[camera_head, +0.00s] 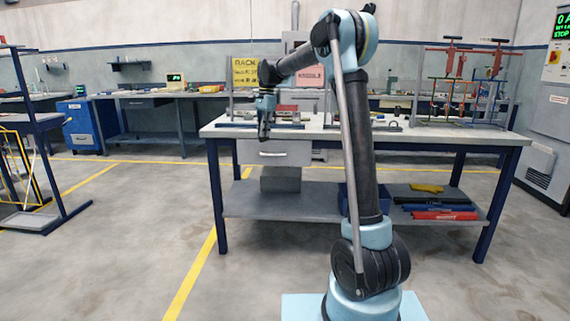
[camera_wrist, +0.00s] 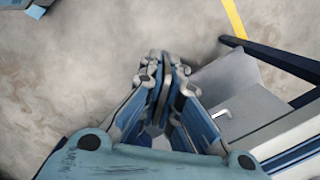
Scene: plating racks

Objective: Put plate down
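My gripper (camera_head: 264,133) hangs down just in front of the left part of the workbench's front edge in the head view. In the wrist view its fingertips (camera_wrist: 162,62) are drawn together over bare floor, and I see no plate between them. I cannot make out for certain any plate in either view. The workbench (camera_head: 400,136) has a grey top and dark blue legs. Low frames (camera_head: 265,122) stand on its left part, behind my gripper, partly hidden by my arm.
A drawer (camera_head: 276,153) hangs below the top. The lower shelf holds a red item (camera_head: 443,215).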

